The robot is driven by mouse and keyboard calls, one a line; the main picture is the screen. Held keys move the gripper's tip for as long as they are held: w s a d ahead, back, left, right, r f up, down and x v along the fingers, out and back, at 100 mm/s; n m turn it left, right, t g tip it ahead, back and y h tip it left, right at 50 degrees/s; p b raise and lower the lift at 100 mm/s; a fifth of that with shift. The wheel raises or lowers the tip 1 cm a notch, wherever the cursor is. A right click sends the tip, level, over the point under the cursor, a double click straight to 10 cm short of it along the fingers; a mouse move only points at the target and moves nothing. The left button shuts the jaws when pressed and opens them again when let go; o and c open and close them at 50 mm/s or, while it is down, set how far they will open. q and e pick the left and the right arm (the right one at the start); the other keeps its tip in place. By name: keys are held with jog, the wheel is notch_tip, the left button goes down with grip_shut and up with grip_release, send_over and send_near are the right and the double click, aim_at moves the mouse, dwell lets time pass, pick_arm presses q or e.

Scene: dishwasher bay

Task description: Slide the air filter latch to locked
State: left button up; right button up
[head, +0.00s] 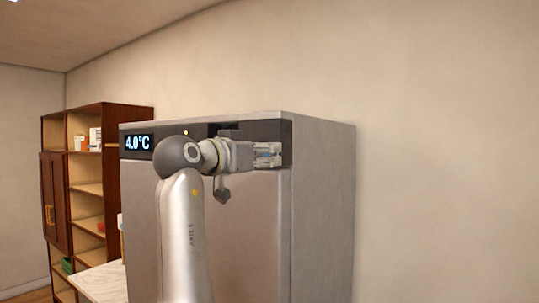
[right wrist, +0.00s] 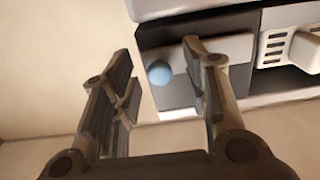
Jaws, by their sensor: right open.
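A round light-blue knob (right wrist: 159,73) sits on the dark front panel (right wrist: 178,94), by a pale grey strip (right wrist: 232,47), in the right wrist view. It looks like the latch's knob, but I cannot tell its position along its travel. My right gripper (right wrist: 158,52) is open, with one finger on each side of the knob in this view. I see no clear contact. In the head view my right gripper (head: 268,154) is at the upper right of the appliance's front and hides most of the latch area. My left gripper is not in view.
The tall grey appliance (head: 325,200) has a 4.0°C display (head: 138,143) at its upper left. A slotted pale part (right wrist: 273,46) lies right of the knob in the wrist view. A brown shelf (head: 88,190) stands at the left. The right wall side is clear.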

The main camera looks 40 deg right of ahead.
jog(key=shift+s+a+r, duration=0.1)
jog(key=shift+a, duration=0.2)
jog(key=shift+c, duration=1.5)
grip_shut()
